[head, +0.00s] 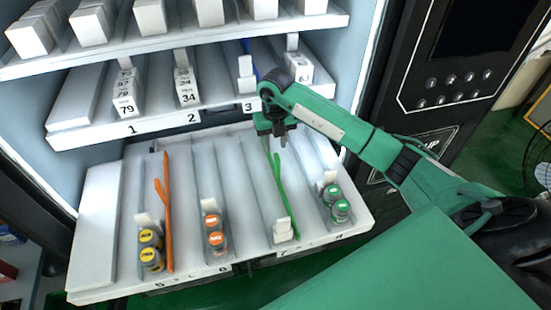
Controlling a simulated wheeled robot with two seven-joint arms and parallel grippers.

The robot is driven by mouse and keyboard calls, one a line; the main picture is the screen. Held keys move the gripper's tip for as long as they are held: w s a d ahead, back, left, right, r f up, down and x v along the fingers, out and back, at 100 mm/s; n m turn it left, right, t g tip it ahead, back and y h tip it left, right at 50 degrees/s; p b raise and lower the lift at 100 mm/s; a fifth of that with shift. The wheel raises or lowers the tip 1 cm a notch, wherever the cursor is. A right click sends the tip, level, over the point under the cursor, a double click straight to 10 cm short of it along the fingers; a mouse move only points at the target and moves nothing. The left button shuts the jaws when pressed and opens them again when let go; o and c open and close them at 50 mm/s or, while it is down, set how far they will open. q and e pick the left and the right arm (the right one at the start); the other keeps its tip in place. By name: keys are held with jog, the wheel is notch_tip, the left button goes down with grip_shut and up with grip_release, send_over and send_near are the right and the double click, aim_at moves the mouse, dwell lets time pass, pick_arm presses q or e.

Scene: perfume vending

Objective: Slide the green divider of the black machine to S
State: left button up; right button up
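The black machine (402,100) stands open, with white shelves inside. The green divider (279,190) is a thin upright strip running front to back on the pulled-out bottom shelf (98,232), in the right half. It lies between the orange bottles (214,230) and the green bottles (336,202). My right gripper (271,134) points down at the rear end of the divider; contact is unclear. Its fingers are small and dark here, so I cannot tell whether they are open or shut. My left gripper is out of view. Labels on the shelf's front edge are hard to read.
An orange divider (164,212) stands at the left, beside the yellow bottles (150,250). A white pusher block (283,230) sits near the green divider's front end. The middle shelf (90,135) hangs above the rear of the bottom shelf. A fan (540,150) stands at far right.

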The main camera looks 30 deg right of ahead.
notch_tip(320, 180, up, 5)
jog(key=shift+b, duration=0.55)
jog(key=shift+a+f, duration=0.1)
